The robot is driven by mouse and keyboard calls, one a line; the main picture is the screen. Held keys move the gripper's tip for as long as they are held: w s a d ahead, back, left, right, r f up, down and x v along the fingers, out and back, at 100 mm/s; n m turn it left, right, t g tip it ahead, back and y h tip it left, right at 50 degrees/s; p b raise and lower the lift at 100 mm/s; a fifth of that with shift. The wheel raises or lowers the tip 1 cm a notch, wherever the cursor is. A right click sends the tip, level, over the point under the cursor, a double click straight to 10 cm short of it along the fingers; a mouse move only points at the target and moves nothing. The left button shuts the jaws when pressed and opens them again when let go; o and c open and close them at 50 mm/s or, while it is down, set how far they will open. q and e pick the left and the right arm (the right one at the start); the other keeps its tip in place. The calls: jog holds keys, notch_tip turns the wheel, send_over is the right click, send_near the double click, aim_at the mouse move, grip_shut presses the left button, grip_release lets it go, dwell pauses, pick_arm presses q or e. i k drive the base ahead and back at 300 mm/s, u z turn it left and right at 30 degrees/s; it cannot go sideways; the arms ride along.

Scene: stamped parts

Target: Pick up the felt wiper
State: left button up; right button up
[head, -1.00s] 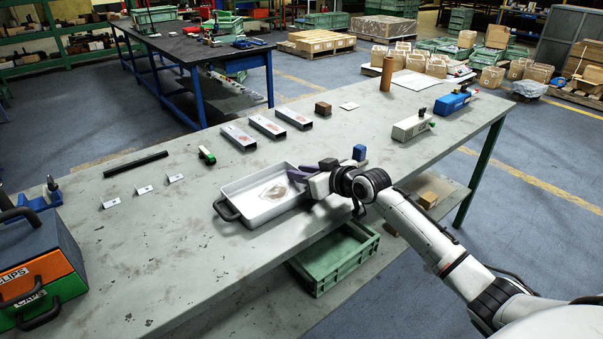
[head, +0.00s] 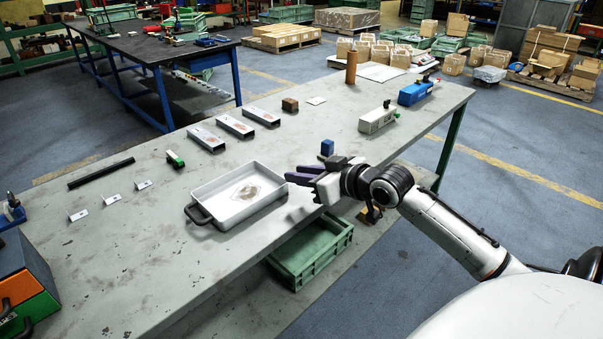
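My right gripper (head: 294,174) reaches in from the right with purple fingers pointing left. Its fingers look parted with nothing seen between them. It is just right of the white tray (head: 205,191), over the bench's front part. A small blue block (head: 327,148) stands on the bench just beyond the gripper. A brown block (head: 290,105) sits farther back, right of three open metal channels (head: 235,127). I cannot tell for sure which of these blocks is the felt wiper. My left gripper is not in view.
The tray has a dark handle and a brownish stain inside. A green-and-black item (head: 175,160) and small white cards (head: 110,199) lie left. White (head: 377,120) and blue (head: 416,92) devices stand right. A green crate (head: 310,252) is below the bench edge.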

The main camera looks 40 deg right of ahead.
aim_at(327, 146)
jog(key=z, duration=1.4)
